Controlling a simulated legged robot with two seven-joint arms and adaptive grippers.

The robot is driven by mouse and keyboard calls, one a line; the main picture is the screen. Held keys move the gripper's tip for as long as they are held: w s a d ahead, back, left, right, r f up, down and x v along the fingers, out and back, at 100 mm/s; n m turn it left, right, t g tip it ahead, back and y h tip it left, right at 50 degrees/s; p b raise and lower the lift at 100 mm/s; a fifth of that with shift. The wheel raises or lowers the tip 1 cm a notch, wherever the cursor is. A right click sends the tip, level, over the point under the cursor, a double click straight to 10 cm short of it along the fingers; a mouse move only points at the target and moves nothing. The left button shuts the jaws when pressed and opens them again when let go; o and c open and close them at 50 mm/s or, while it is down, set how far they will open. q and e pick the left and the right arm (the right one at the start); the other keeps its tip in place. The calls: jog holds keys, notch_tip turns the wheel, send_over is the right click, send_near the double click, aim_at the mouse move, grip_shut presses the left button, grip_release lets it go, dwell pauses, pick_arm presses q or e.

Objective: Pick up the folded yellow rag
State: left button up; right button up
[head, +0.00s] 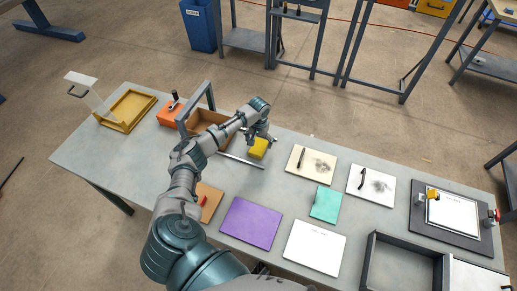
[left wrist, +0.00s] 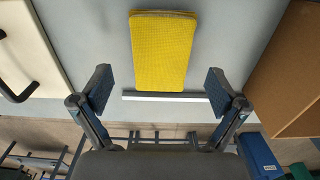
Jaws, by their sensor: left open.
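The folded yellow rag (head: 259,148) lies on the grey table near its far edge, just below my left gripper (head: 262,132) in the head view. In the left wrist view the yellow rag (left wrist: 162,52) is a flat rectangle with rounded folded edges, ahead of the fingertips. My left gripper (left wrist: 157,90) is open, its two dark fingers spread wider than the rag, and nothing is between them. The rag's far end in the head view is partly covered by the gripper. My right gripper is not in view.
A brown open box (head: 207,123) stands left of the rag, and a cream board (head: 311,162) with a black handle lies to its right. A thin metal strip (head: 243,160) lies close by.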

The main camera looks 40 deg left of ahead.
aim_at(258, 146)
pick_arm(q)
notch_tip(258, 146, down, 4)
jog(key=shift+s, duration=0.1)
jog(key=shift+r, duration=0.1)
jog(key=c, duration=1.2)
jog(key=shift+a+r, duration=0.1)
jog(key=shift+r, duration=0.5)
notch_tip(258, 146, up, 3)
jog(key=shift+f, duration=0.2)
jog(key=s+d, duration=0.2)
jog(key=s, duration=0.3)
jog(key=s+d+p, duration=0.1)
jog(key=s+d, duration=0.1)
jog(key=s, duration=0.3)
jog(key=s+d+r, duration=0.1)
jog(key=s+d, duration=0.1)
jog(key=s, duration=0.2)
jog(key=shift+s+d+r, duration=0.1)
jog(key=shift+s+d, duration=0.05)
jog(key=shift+s, duration=0.25)
